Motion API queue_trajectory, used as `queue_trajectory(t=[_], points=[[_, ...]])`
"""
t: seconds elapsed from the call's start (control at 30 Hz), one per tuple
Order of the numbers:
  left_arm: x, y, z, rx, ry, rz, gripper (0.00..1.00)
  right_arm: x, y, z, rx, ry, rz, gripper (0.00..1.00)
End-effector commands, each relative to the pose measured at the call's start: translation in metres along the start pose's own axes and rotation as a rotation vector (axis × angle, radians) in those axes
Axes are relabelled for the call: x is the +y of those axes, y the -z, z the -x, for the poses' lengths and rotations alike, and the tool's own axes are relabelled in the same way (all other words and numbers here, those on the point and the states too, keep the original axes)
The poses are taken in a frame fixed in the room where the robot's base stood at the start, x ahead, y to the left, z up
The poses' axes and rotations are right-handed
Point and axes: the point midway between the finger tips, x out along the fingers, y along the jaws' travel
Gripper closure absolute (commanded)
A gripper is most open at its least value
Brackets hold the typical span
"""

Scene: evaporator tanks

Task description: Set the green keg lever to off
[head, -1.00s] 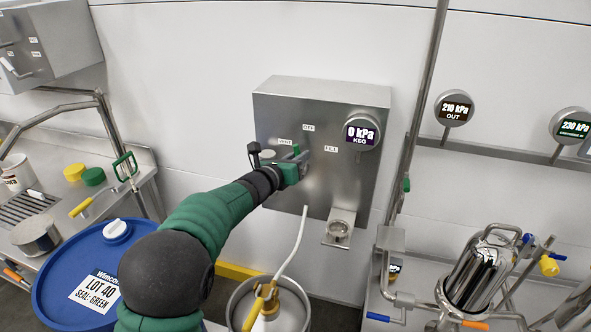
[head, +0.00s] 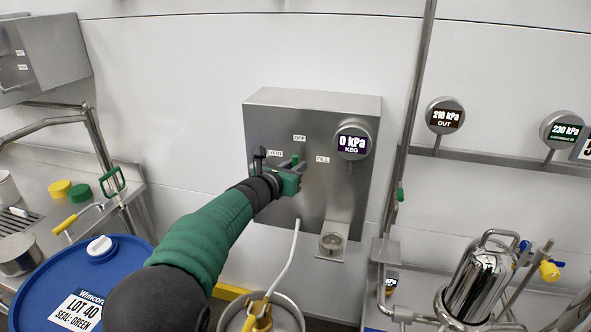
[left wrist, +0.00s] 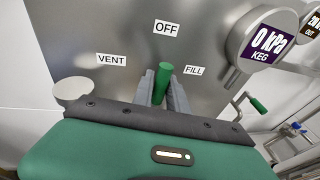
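The green keg lever (left wrist: 163,83) points up toward the OFF label (left wrist: 166,29) in the left wrist view, between the VENT label (left wrist: 111,60) and FILL label (left wrist: 194,70). In the head view only a little green of the lever (head: 295,159) shows above my gripper. My left gripper (head: 290,172) is at the steel panel (head: 330,205). Its two grey fingers (left wrist: 161,92) lie on either side of the lever, close against it, and look shut on it. The lever's base is hidden behind the gripper. My right gripper is not in view.
A round KEG gauge (head: 352,142) reading 0 kPa sits right of the lever. A small cup bracket (head: 332,243) juts out below the panel. A white hose (head: 289,258) hangs to a keg (head: 287,310). A blue drum (head: 45,278) stands at lower left.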

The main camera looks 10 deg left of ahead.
Motion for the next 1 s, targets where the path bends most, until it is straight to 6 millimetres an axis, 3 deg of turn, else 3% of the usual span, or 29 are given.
queue_trajectory(t=[0.03,0.13,0.43,0.53,0.67,1.0], points=[[0.001,-0.003,0.001,-0.004,-0.002,-0.001,0.75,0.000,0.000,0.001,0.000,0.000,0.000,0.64],[0.001,-0.001,0.000,-0.001,-0.001,0.000,0.62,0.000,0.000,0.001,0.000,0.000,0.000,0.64],[0.000,0.002,0.000,0.004,0.000,0.000,0.62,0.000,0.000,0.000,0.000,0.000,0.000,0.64],[0.000,0.003,0.009,0.004,0.000,0.000,0.62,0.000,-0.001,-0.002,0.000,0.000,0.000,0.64],[-0.001,0.002,0.037,0.002,0.001,0.002,0.62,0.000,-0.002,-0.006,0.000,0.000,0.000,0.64],[0.001,0.001,0.134,0.001,0.000,0.002,0.62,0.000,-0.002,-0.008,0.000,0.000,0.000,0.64]])
